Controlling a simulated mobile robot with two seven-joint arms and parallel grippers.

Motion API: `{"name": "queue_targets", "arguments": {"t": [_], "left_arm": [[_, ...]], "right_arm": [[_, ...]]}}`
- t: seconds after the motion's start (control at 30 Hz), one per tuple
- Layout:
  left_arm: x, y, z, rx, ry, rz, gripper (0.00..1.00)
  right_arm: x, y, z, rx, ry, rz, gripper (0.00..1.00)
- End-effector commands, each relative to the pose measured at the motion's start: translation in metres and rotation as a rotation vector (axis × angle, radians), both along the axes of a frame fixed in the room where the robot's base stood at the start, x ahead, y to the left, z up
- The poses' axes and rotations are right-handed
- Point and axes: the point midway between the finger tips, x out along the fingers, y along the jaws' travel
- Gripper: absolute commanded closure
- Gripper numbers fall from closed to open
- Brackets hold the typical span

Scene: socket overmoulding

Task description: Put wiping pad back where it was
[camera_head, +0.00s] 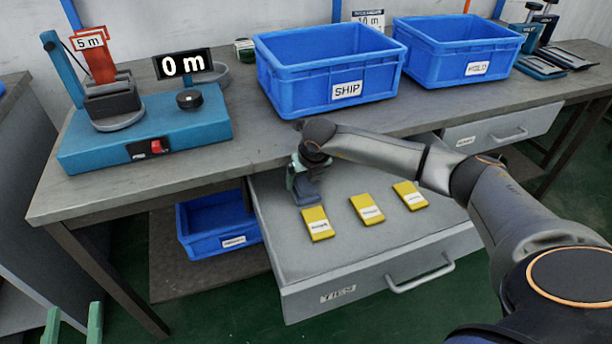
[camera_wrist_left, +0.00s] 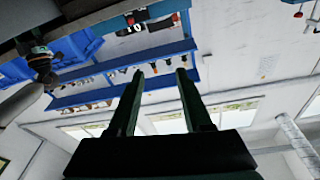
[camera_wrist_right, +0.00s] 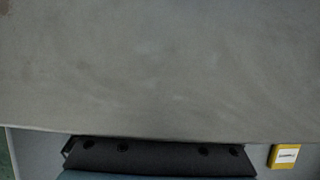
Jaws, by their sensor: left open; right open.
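I cannot make out a wiping pad for certain in any view. My right gripper (camera_head: 306,190) is low over the back of the open drawer marked TIES (camera_head: 300,265), beside the table's front edge. A dark blue-grey block shows there, and I cannot tell whether it is part of the gripper. In the right wrist view a dark bar with round holes lies along the bottom, and the fingers are hidden. My left gripper (camera_head: 72,328) is at the lower left of the head view. Its fingers (camera_wrist_left: 160,92) are apart and empty in the left wrist view.
Three yellow packets (camera_head: 366,208) lie in the drawer. Blue SHIP (camera_head: 347,91) and HOLD (camera_head: 477,70) bins stand on the grey table (camera_head: 235,135). A teal device (camera_head: 150,140) stands at left. Another blue bin (camera_head: 232,242) is below the table. Bare tabletop (camera_wrist_right: 160,65) fills most of the right wrist view.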

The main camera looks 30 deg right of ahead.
Motion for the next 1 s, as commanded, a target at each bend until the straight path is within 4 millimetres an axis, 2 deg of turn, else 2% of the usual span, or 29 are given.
{"name": "queue_targets", "arguments": {"t": [0.13,0.3,0.5,0.7,0.83,1.0], "left_arm": [[0.001,0.0,-0.001,-0.002,0.022,0.003,0.5],[0.002,0.002,-0.044,-0.002,0.195,0.025,0.5],[-0.007,0.004,-0.093,0.002,0.393,0.044,0.5],[-0.019,0.004,-0.128,0.002,0.537,0.054,0.5],[-0.025,0.004,-0.14,0.004,0.588,0.057,0.5],[-0.027,0.004,-0.145,0.003,0.608,0.059,0.5]], "right_arm": [[0.0,0.0,0.006,0.0,-0.001,0.0,0.11],[-0.01,0.002,0.032,0.0,-0.004,0.0,0.11],[-0.026,0.006,0.069,0.0,-0.004,0.001,0.11],[-0.038,0.009,0.099,-0.001,-0.003,0.0,0.11],[-0.043,0.01,0.11,0.0,-0.001,0.0,0.11],[-0.045,0.011,0.113,0.0,0.0,0.0,0.11]]}}
